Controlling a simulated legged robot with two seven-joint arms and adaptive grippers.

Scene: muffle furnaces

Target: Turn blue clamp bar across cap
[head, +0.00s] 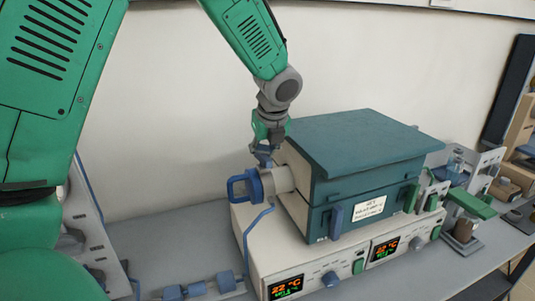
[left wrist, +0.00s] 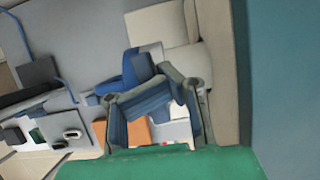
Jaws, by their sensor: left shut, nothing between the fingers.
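The blue clamp bar (head: 243,186) is a squared loop at the outer end of the pale round cap (head: 279,180), on the left side of the teal furnace (head: 365,155). My left gripper (head: 263,158) points down just above the bar and cap, shut and empty. In the left wrist view, its fingers (left wrist: 155,98) are in front of blue parts (left wrist: 138,68), probably the bar, beside a pale body (left wrist: 162,24). I cannot tell whether the fingertips touch the bar. My right gripper is not in view.
The furnace stands on a white control base (head: 335,265) with lit displays and knobs. A blue tube (head: 246,245) runs down to blue fittings (head: 195,289) on the bench. Green-handled equipment (head: 470,204) stands at the right. The wall is close behind.

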